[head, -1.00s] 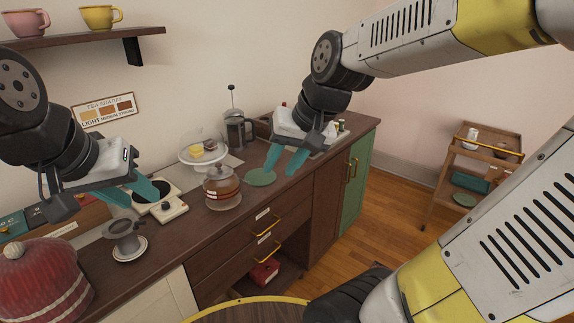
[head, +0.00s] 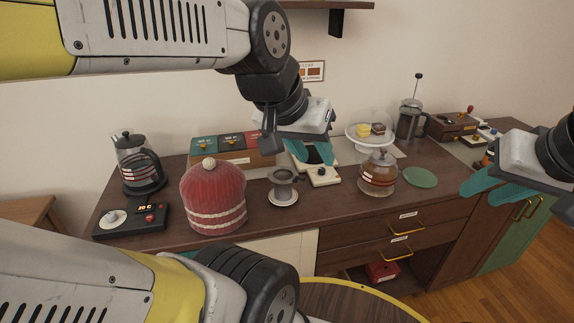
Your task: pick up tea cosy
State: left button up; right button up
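The tea cosy (head: 212,196) is a red knitted dome with white stripes near its base and a pale pompom on top. It stands upright on the dark counter (head: 335,212), left of the middle in the head view. My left gripper (head: 310,152) hangs above the counter to the right of the cosy, near a white scale, with its teal fingers apart and nothing seen between them. My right gripper (head: 484,185) is at the right edge, far from the cosy. Its teal fingers look apart and empty.
A kettle (head: 138,165) and a dark control unit (head: 131,220) stand left of the cosy. A grey dripper on a saucer (head: 283,198) stands close to its right. Tea boxes (head: 232,155) are behind it. A glass teapot (head: 379,180) and a cake stand (head: 370,141) are further right.

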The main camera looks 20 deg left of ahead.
aim_at(213, 191)
jog(key=u, duration=1.65)
jog(key=i+l+u, duration=0.15)
jog(key=l, duration=0.1)
